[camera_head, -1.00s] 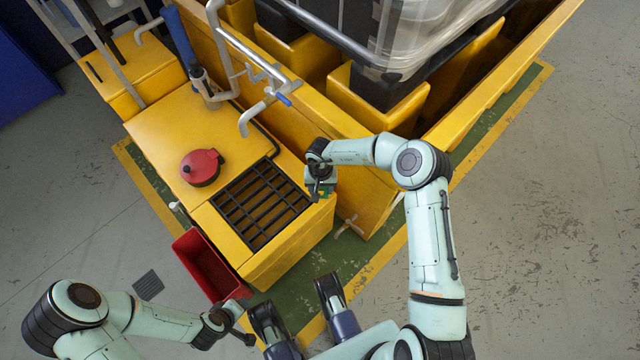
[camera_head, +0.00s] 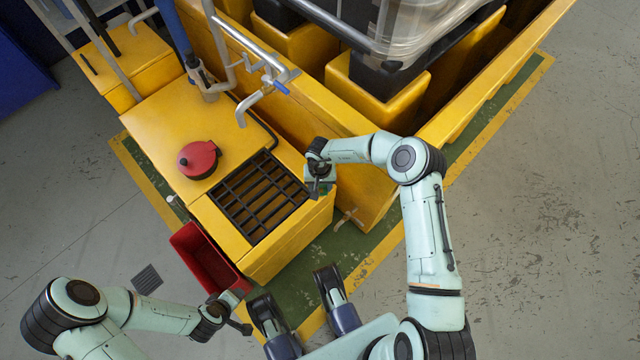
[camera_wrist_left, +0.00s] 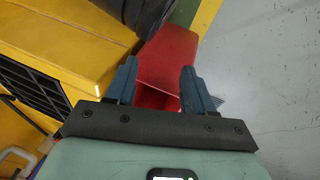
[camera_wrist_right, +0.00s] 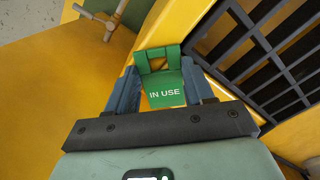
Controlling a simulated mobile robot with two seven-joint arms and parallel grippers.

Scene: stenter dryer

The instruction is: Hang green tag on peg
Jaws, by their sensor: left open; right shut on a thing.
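The green tag (camera_wrist_right: 165,90) reads "IN USE" and shows in the right wrist view between the fingers of my right gripper (camera_wrist_right: 163,92). That gripper is shut on it. The tag's top part has an opening through which yellow shows. In the head view my right gripper (camera_head: 321,188) is over the front right corner of the yellow unit (camera_head: 290,238), beside the black grate. The tag is mostly hidden there. I cannot make out a peg for certain in any view. My left gripper (camera_wrist_left: 155,80) is open and empty above the red bin (camera_wrist_left: 168,55).
The black grate (camera_head: 262,197) and a red round lid (camera_head: 198,159) are on the yellow unit. Grey pipes with a blue-handled tap (camera_head: 270,88) stand behind. A small tap (camera_head: 345,218) sticks out low to the right. Open floor lies at the right.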

